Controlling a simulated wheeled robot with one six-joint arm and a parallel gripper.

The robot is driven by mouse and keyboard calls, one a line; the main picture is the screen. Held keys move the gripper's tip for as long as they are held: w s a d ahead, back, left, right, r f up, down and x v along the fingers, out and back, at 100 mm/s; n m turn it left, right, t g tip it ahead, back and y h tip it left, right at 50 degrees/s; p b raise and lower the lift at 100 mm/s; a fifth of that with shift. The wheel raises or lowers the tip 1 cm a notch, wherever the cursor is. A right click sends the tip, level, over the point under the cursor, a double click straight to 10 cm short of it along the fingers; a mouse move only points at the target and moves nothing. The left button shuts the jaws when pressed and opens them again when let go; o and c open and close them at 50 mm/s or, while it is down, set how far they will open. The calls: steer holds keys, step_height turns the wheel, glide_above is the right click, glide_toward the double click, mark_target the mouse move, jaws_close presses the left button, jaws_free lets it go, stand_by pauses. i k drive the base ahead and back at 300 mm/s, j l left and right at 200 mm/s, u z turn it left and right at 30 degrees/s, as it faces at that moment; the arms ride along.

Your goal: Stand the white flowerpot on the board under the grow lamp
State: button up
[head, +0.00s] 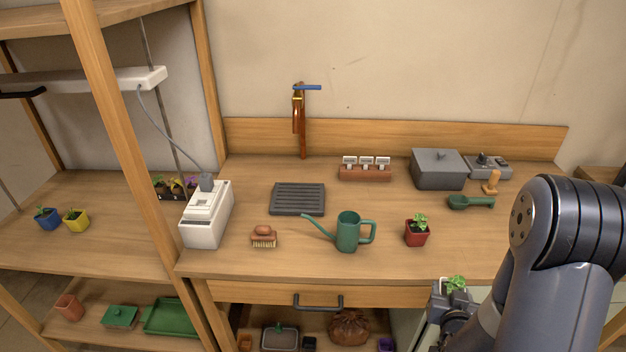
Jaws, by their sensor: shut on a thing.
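My gripper (453,299) is at the lower right, in front of the bench's front edge. It is shut on the white flowerpot (455,291), which holds a small green plant and looks upright. The gripper hides most of the pot. The grow lamp (90,80) is a long white bar at the upper left, above the wooden board (105,235) of the left rack. A blue pot (47,220) and a yellow pot (76,222) stand on that board, towards its left. The gripper and white pot are far to the right of this board.
A wooden rack post (120,130) stands before the lamp. A white box (207,215) with a cable, a brush (264,238), a green watering can (349,233) and a red pot (417,233) are along the bench. The board's front right looks clear.

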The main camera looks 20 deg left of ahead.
mark_target(130, 244)
steer(key=k+j+u, duration=0.1)
steer(key=j+u, duration=0.2)
steer(key=j, duration=0.7)
steer(key=j+u, duration=0.3)
steer(key=j, duration=0.65)
steer(key=i+j+u, duration=0.1)
steer(key=j, duration=0.35)
steer(key=i+j+u, duration=0.15)
steer(key=j, duration=0.3)
steer(key=j+u, duration=0.1)
steer(key=j, duration=0.35)
steer(key=i+j+u, duration=0.1)
steer(key=j, duration=0.3)
steer(key=i, duration=0.35)
